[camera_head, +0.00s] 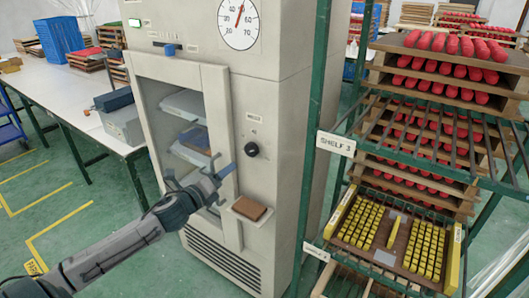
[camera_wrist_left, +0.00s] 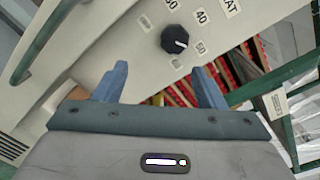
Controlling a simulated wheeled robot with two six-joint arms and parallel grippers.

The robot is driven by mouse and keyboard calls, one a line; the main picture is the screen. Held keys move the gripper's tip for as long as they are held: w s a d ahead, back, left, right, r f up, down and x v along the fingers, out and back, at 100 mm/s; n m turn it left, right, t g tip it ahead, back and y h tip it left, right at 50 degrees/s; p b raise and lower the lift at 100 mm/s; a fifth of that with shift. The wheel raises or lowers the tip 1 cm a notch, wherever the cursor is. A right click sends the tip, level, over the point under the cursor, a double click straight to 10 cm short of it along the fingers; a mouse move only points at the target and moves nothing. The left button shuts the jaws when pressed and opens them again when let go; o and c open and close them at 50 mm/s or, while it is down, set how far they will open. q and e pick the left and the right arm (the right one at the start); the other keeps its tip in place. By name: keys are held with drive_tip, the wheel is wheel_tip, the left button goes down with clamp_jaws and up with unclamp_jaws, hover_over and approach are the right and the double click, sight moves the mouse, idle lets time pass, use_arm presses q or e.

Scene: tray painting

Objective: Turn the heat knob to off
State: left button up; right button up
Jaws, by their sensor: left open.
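The black round heat knob (camera_head: 252,150) is on the light grey front panel of the tall cabinet, right of its glass door. In the left wrist view the knob (camera_wrist_left: 175,40) shows a short white mark pointing right and slightly down, roughly towards a small label that looks like 50. My left gripper (camera_head: 221,165) is open and empty, in front of the cabinet, left of and slightly below the knob. Its blue fingers (camera_wrist_left: 160,82) are spread apart, and the knob appears beyond their tips, not between them. My right gripper is not in view.
A dial gauge (camera_head: 238,22) is high on the cabinet (camera_head: 285,110). A brown block (camera_head: 248,208) sits on a small ledge below the knob. A green rack post (camera_head: 315,110) and shelves with red and yellow pieces stand at right. A white table (camera_head: 60,90) is at left.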

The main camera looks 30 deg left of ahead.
use_arm(q)
wheel_tip(320, 180, up, 2)
drive_tip(key=d+m, duration=0.1)
approach(249, 151)
drive_tip(key=shift+w, duration=1.4)
drive_tip(key=w, duration=0.2)
drive_tip(key=w+p, duration=0.1)
drive_tip(key=w, duration=0.2)
drive_tip(key=shift+w+d+f, duration=0.1)
drive_tip(key=shift+d, duration=0.15)
drive_tip(key=shift+w+p, duration=0.25)
drive_tip(key=shift+p, duration=0.05)
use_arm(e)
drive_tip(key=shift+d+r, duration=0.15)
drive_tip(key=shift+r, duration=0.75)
use_arm(q)
drive_tip(key=shift+c, duration=0.2)
drive_tip(key=c, duration=0.9)
drive_tip(key=shift+c, duration=0.2)
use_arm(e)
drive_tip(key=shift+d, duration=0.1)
